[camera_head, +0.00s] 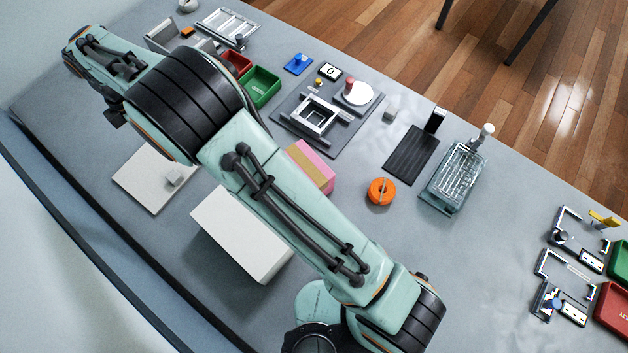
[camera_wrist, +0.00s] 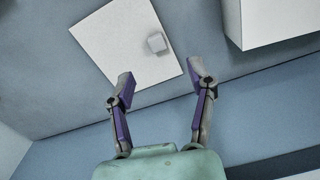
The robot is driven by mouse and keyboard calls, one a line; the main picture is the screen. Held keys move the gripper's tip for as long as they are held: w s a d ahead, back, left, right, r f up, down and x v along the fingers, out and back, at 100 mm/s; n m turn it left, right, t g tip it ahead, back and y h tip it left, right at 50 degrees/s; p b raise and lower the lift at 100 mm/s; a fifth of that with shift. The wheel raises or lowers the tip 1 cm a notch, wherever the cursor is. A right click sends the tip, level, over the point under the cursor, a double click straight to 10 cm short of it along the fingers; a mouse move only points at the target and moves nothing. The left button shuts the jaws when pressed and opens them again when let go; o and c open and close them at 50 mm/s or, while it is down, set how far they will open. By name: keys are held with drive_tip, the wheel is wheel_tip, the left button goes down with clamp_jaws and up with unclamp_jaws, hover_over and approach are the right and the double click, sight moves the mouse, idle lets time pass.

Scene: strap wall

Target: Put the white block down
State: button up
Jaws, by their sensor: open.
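A small whitish-grey block (camera_head: 174,177) rests on a flat white square plate (camera_head: 145,187) on the near left of the table. In the wrist view the block (camera_wrist: 156,43) lies near the plate's right side, with bare plate (camera_wrist: 115,40) to its left. My gripper (camera_wrist: 160,72) shows in the wrist view with its two fingers wide apart and nothing between them. The block appears beyond the fingertips, apart from them. In the head view my arm reaches to the upper left; the fingers cannot be made out there.
A large white box (camera_head: 235,235) stands right of the plate, partly behind my arm; its side also shows in the wrist view (camera_wrist: 280,22). The table's near edge is close to the plate.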

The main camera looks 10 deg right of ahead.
drive_tip(key=s+d+r+m, duration=0.2)
drive_tip(key=d+r+m, duration=0.2)
drive_tip(key=d, duration=0.4)
drive_tip(key=s+d+r+m, duration=0.2)
drive_tip(key=d+r+m, duration=0.25)
drive_tip(key=d, duration=0.25)
drive_tip(key=s+d+r+m, duration=0.3)
drive_tip(key=d+m, duration=0.2)
drive_tip(key=d, duration=0.3)
drive_tip(key=s+d+f+m, duration=0.1)
drive_tip(key=s+d+m, duration=0.3)
drive_tip(key=s, duration=0.3)
drive_tip(key=s+d+f+m, duration=0.1)
drive_tip(key=s+d+m, duration=0.4)
drive_tip(key=s+m, duration=0.1)
drive_tip(key=shift+s+f+m+y, duration=0.35)
drive_tip(key=shift+s+y, duration=0.05)
drive_tip(key=shift+s, duration=0.4)
